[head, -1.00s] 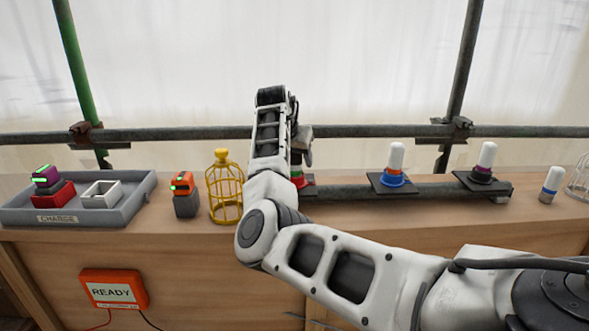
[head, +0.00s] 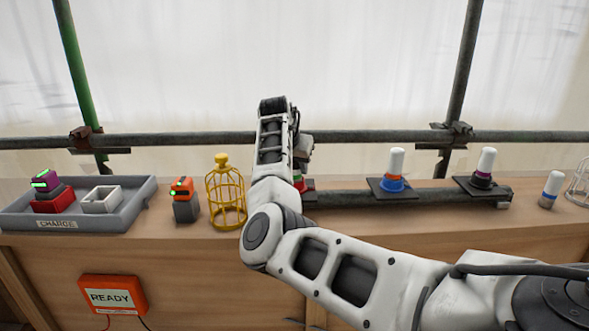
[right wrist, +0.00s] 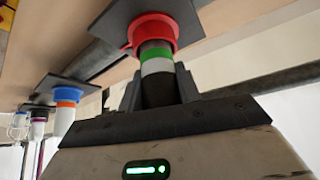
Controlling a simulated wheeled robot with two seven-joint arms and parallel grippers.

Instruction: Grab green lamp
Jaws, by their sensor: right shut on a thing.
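The green-banded lamp (right wrist: 156,56) shows in the right wrist view, with a green and a white ring, seated in a red collar (right wrist: 152,30) on a dark plate. My right gripper (right wrist: 158,92) is shut on the lamp's body, its fingers on both sides. In the head view my right gripper (head: 303,148) is mostly behind my forearm. Only a sliver of the red collar (head: 299,185) shows there, and the lamp itself is almost fully hidden. My left gripper is not in view.
On the dark rail (head: 355,197) stand a lamp in a blue collar (head: 393,184) and a purple-banded lamp (head: 486,163). A blue-banded lamp (head: 550,189) stands at right. Left are a yellow cage (head: 226,192), an orange-topped device (head: 184,200) and a grey charge tray (head: 135,208).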

